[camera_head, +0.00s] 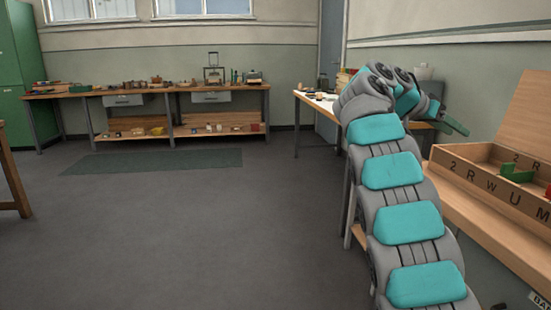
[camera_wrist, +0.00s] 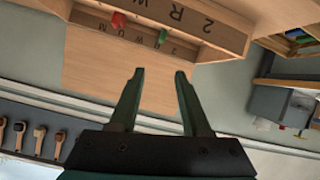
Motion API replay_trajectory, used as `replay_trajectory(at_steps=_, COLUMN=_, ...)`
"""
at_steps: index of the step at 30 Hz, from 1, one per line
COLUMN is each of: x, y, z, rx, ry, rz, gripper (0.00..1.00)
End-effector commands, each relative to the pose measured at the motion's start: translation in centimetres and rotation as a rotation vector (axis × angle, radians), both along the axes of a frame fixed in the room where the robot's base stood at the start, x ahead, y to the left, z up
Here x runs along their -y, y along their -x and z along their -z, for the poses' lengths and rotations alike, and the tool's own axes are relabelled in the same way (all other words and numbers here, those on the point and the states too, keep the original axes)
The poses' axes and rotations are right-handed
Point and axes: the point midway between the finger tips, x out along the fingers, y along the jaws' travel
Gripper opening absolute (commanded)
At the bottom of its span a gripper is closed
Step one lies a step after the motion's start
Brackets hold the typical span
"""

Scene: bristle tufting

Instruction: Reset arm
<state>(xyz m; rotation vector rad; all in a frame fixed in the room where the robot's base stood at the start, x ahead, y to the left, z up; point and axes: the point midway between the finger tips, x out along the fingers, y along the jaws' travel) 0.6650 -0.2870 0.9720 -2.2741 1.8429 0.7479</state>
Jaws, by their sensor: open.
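My arm reaches up and away along the right side of the head view, in grey and teal segments. My gripper (camera_head: 448,123) points to the right there, near the wooden box on the right-hand bench. In the wrist view my gripper (camera_wrist: 157,74) shows two dark green fingers spread well apart. Nothing is between the fingertips. Beyond them, apart from the fingers, is the wooden box (camera_wrist: 130,90), marked with letters. It holds a red piece (camera_wrist: 117,21) and a green piece (camera_wrist: 161,38).
The open wooden box (camera_head: 468,175) stands on the right-hand bench. A long workbench (camera_head: 150,90) with small items lines the back wall. A green cabinet (camera_head: 15,60) stands at the far left. A dark mat (camera_head: 152,160) lies on the floor; the floor left of my arm is clear.

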Motion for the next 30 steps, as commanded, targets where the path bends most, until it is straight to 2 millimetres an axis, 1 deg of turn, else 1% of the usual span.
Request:
replay_trajectory(at_steps=4, x=-1.0, y=1.7, z=1.5, rx=-0.108, ry=-0.035, rz=-0.053, gripper=0.47)
replay_trajectory(at_steps=8, x=-2.2, y=4.0, z=3.9, rx=-0.229, ry=-0.091, rz=-0.121, gripper=0.47)
replay_trajectory(at_steps=11, x=-3.3, y=6.2, z=6.0, rx=-0.317, ry=-0.143, rz=-0.179, gripper=0.47)
replay_trajectory(at_steps=12, x=-3.8, y=7.1, z=7.1, rx=-0.355, ry=-0.167, rz=-0.2, gripper=0.47)
replay_trajectory(at_steps=14, x=-4.6, y=8.8, z=8.5, rx=-0.401, ry=-0.203, rz=-0.235, gripper=0.47)
replay_trajectory(at_steps=20, x=-7.8, y=14.6, z=14.0, rx=-0.544, ry=-0.336, rz=-0.365, gripper=0.47)
replay_trajectory(at_steps=21, x=-8.6, y=15.9, z=15.3, rx=-0.573, ry=-0.366, rz=-0.391, gripper=0.47)
replay_trajectory(at_steps=23, x=-9.8, y=17.9, z=17.0, rx=-0.609, ry=-0.41, rz=-0.432, gripper=0.47)
replay_trajectory(at_steps=24, x=-10.7, y=19.3, z=18.3, rx=-0.633, ry=-0.441, rz=-0.462, gripper=0.47)
replay_trajectory(at_steps=26, x=-12.0, y=21.4, z=20.1, rx=-0.666, ry=-0.485, rz=-0.507, gripper=0.47)
replay_trajectory(at_steps=29, x=-14.5, y=25.1, z=23.2, rx=-0.718, ry=-0.561, rz=-0.582, gripper=0.47)
replay_trajectory(at_steps=30, x=-15.5, y=26.7, z=24.4, rx=-0.738, ry=-0.592, rz=-0.611, gripper=0.47)
